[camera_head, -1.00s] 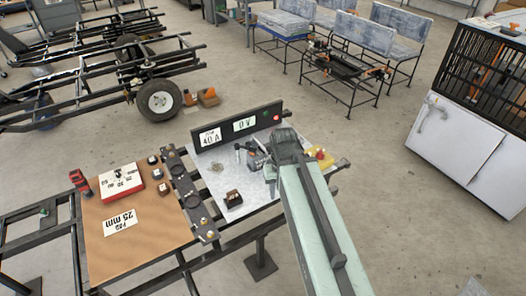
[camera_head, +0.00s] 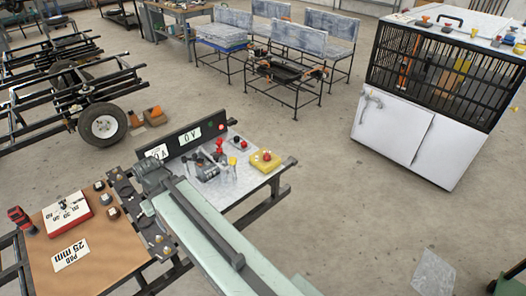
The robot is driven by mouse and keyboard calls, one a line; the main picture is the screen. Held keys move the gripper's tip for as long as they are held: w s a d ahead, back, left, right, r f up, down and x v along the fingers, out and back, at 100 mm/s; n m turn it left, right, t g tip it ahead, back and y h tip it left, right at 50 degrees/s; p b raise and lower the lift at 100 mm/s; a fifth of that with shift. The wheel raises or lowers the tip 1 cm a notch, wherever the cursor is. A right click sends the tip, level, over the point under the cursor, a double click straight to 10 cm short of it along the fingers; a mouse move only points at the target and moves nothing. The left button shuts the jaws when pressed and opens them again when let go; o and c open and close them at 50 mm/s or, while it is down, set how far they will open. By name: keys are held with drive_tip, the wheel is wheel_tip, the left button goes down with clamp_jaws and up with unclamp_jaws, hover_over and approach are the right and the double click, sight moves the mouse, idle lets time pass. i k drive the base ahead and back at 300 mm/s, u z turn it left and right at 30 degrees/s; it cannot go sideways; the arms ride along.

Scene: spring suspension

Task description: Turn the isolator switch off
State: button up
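My gripper (camera_head: 146,207) is at the plate's left side, by the dark strip, well left of the yellow box. Its fingers are small and partly hidden, so their opening is unclear.
A brown board (camera_head: 100,255) at left holds a red-and-white box (camera_head: 67,212). A white cabinet (camera_head: 405,130) stands at right. The floor between is clear.

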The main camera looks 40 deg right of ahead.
sight(267, 157)
drive_tip(key=u, duration=0.05)
drive_tip(key=i, duration=1)
drive_tip(key=z, duration=0.05)
